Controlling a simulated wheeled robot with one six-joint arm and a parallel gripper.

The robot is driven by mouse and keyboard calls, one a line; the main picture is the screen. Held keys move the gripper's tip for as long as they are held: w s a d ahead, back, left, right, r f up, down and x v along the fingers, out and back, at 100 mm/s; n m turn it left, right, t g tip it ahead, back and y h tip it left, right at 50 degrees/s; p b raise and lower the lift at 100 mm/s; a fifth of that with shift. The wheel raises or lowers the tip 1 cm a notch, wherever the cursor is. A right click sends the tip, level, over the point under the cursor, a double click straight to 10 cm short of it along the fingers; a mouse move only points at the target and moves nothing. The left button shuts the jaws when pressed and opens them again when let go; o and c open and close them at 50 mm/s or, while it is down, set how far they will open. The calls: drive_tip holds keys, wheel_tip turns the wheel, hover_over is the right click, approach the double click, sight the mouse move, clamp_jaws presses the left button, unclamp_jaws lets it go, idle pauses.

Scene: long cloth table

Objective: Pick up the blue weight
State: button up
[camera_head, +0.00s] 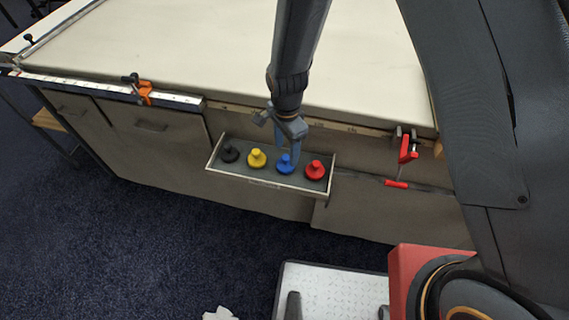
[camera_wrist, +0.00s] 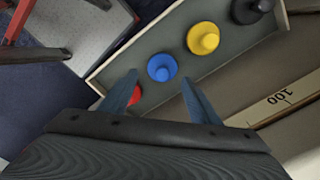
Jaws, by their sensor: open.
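The blue weight (camera_head: 284,165) stands upright in an open drawer (camera_head: 230,172) at the table's front, between the yellow weight (camera_head: 257,158) and the red weight (camera_head: 315,170). It is a round disc with a knob on top. My gripper (camera_head: 288,148) is above and at the blue weight in the head view, partly covering it. In the wrist view my gripper (camera_wrist: 160,88) has its fingers spread apart, and the blue weight (camera_wrist: 162,68) shows just beyond and between the fingertips. Nothing is held. The left finger partly hides the red weight (camera_wrist: 134,95).
A black weight (camera_head: 229,153) stands at the drawer's left end. The table edge carries a ruler strip (camera_head: 180,98), an orange clamp (camera_head: 143,92) and a red clamp (camera_head: 405,155). The table's cloth top (camera_head: 190,45) is clear. The drawer's rim surrounds the weights.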

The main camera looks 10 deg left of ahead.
sight(285, 157)
drive_tip(key=shift+w+a+f+p, duration=0.1)
drive_tip(key=shift+f+p, duration=0.45)
drive_tip(key=shift+f, duration=0.8)
drive_tip(key=shift+w+a+f+p, duration=0.1)
drive_tip(key=shift+f+p, duration=0.4)
drive_tip(key=shift+f, duration=0.8)
drive_tip(key=c, duration=1.3)
drive_tip(key=shift+r, duration=0.1)
